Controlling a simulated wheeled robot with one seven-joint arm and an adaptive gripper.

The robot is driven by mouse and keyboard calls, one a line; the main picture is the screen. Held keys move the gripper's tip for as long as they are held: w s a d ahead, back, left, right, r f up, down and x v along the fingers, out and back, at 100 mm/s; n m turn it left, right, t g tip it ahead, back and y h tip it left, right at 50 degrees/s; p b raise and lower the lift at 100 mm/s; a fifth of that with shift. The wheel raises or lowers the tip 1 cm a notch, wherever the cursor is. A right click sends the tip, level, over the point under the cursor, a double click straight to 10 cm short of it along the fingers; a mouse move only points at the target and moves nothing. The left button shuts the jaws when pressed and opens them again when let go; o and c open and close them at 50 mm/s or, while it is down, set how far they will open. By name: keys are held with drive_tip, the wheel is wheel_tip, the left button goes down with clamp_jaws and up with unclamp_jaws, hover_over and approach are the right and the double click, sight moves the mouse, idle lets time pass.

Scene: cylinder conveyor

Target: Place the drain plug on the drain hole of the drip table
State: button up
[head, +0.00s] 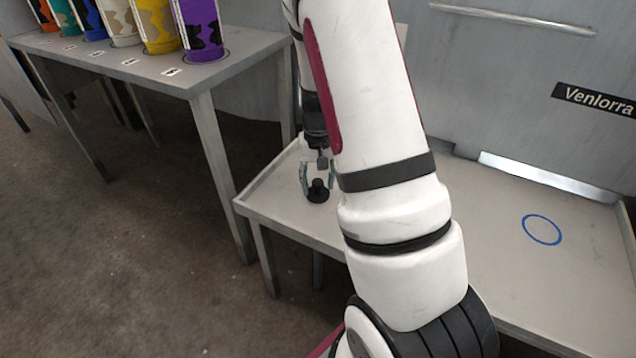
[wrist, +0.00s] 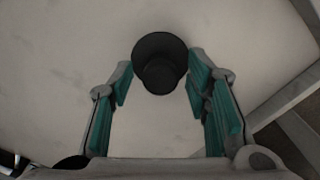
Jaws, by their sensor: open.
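The black drain plug (head: 317,194) stands on the drip table (head: 275,205), near its left end. In the wrist view the plug (wrist: 159,66) shows from above as a wide dark disc with a narrower knob. My gripper (head: 317,181) is open and points down over the plug. In the wrist view its teal-padded fingers (wrist: 160,82) lie on either side of the plug's near part, with a gap at each side. I cannot make out the drain hole for sure; my arm hides the middle of the table.
A blue ring (head: 542,230) is marked on the table's right part, which is clear. A grey panel with a handle (head: 515,17) and a "Venlorra" label rises behind. A higher table (head: 110,62) at the left bears several coloured cylinders (head: 203,30).

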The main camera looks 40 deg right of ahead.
sight(318, 182)
wheel_tip(318, 182, up, 11)
drive_tip(key=p, duration=0.4)
drive_tip(key=s+a+r+n+y, duration=0.1)
drive_tip(key=s+a+r+n, duration=0.15)
drive_tip(key=a+r, duration=0.65)
drive_tip(key=s+a+r, duration=0.6)
drive_tip(key=s+a, duration=0.1)
drive_tip(key=s, duration=0.1)
drive_tip(key=s+a+r+n, duration=0.1)
drive_tip(key=s+a+n, duration=0.1)
drive_tip(key=s, duration=0.7)
drive_tip(key=s+a+r+n+h, duration=0.1)
drive_tip(key=s+a, duration=0.3)
drive_tip(key=s, duration=0.5)
drive_tip(key=shift+s+r+n, duration=0.35)
drive_tip(key=shift+r+n, duration=0.15)
drive_tip(key=shift+n, duration=0.15)
drive_tip(key=shift+a, duration=0.1)
wheel_tip(318, 182, up, 29)
drive_tip(key=t+p, duration=0.4)
drive_tip(key=p, duration=2.3)
drive_tip(key=shift+d, duration=0.25)
